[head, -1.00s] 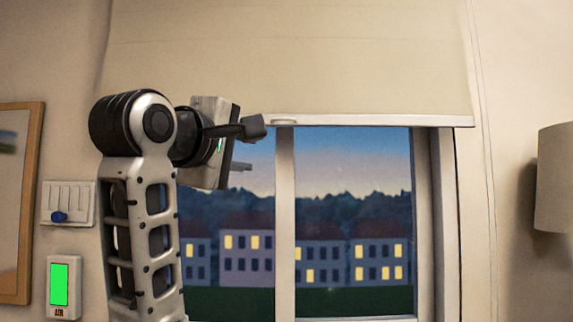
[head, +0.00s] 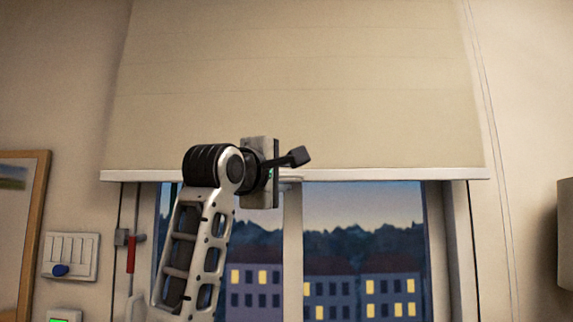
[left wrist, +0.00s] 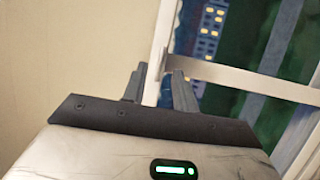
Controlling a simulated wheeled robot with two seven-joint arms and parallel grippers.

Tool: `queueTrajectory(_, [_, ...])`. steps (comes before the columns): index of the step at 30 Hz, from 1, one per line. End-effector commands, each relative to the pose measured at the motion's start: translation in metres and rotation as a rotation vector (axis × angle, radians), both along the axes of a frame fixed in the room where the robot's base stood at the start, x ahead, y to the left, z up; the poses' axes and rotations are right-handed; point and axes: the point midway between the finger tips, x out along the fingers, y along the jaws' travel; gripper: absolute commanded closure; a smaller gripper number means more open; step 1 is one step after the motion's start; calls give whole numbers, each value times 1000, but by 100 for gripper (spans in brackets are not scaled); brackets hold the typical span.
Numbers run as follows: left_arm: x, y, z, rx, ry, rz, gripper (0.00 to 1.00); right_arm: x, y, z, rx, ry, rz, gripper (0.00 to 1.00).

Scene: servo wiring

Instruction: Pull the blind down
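The cream blind (head: 300,80) hangs over the upper window, with a white bottom bar (head: 400,174). A small pull tab (head: 290,179) sits at the middle of the bar. My left gripper (head: 290,168) is in front of the bar, close to the tab; its body hides part of the bar, and only one finger shows clearly. In the left wrist view the gripper (left wrist: 160,72) is open, with its two fingers apart. The tab (left wrist: 165,60) and the bar lie between or just beyond the fingertips; I cannot tell whether they touch. My right gripper is not in view.
Below the bar is the window with its white middle post (head: 293,250) and dark houses outside. A slider panel (head: 71,256), a red-handled fitting (head: 131,253) and a framed picture (head: 20,240) are on the left wall. A lampshade (head: 565,235) is at the right edge.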

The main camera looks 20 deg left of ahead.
Motion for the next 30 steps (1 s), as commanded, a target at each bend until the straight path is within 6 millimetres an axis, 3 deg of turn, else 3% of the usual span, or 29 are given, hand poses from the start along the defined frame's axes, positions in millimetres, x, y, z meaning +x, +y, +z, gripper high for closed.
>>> queueTrajectory(6, [21, -2, 3, 0, 1, 0, 71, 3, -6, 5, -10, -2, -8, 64])
queueTrajectory(16, [24, -3, 2, 0, 0, 0, 71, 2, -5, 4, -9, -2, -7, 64])
queueTrajectory(19, [23, -3, 3, 0, 0, 1, 99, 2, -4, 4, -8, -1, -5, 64])
queueTrajectory(26, [23, -2, 1, 0, 0, 2, 100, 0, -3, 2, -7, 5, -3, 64])
queueTrajectory(30, [25, 7, -11, 0, 1, 18, 100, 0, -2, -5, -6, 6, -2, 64])
